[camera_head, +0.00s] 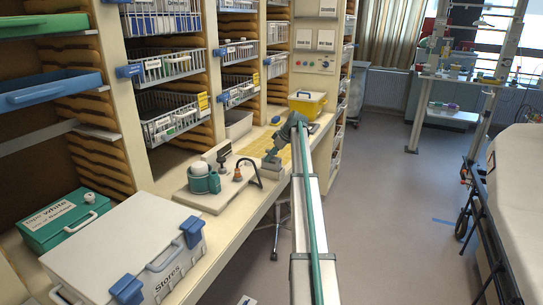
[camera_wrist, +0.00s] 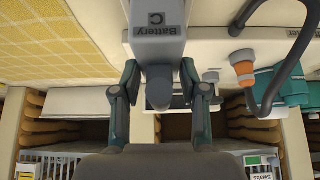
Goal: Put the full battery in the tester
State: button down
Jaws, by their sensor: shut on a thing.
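My gripper (camera_wrist: 158,78) is shut on a grey battery (camera_wrist: 158,25) with a dark label reading "Battery C" in the wrist view. Its two fingers press on the battery's sides, and the battery's far end runs out of the picture. No charge mark shows on it. I cannot tell for certain which part is the tester.
A yellow mat (camera_head: 256,147) lies behind the board, and a yellow box (camera_head: 308,103) stands farther back. A white stores box (camera_head: 125,245) and a green box (camera_head: 62,220) fill the near counter. Wire baskets (camera_head: 170,115) line the shelves. The floor at right is open beside a stretcher (camera_head: 515,190).

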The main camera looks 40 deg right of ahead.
jog(key=shift+f+b, duration=0.6)
jog(key=shift+f, duration=0.75)
jog(key=c, duration=0.5)
grip_release()
jog(key=shift+c, duration=0.2)
